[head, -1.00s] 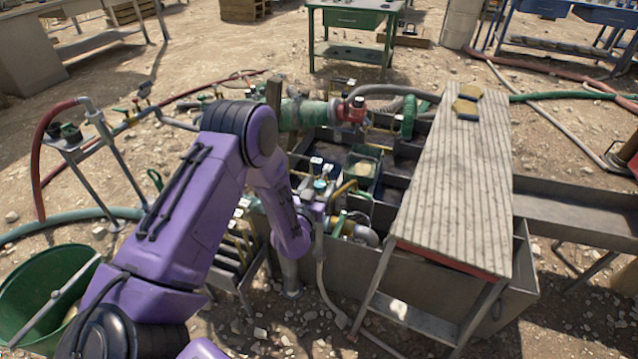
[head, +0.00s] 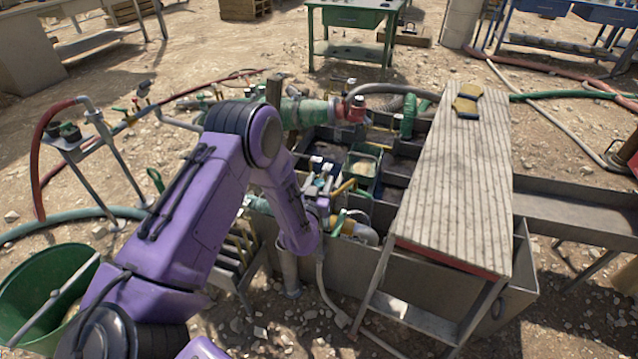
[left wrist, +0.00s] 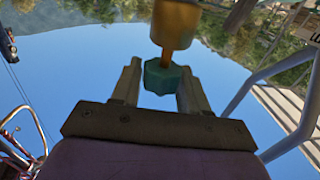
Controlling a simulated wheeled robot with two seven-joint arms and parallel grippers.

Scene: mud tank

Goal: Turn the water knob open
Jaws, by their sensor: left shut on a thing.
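The water knob (left wrist: 163,79) is a small teal, lobed knob in the left wrist view. It sits on a short stem below a brass-coloured valve body (left wrist: 175,25). My left gripper (left wrist: 157,74) has one finger on each side of the knob and is shut on it. In the head view my left gripper (head: 320,186) is at the near left edge of the tank, among small valves and fittings. The knob cannot be picked out clearly there. My right gripper is not in view.
A green bucket (head: 45,285) stands at left. A pipe stand with a red hose (head: 45,135) is behind it. Hoses cross the stony ground.

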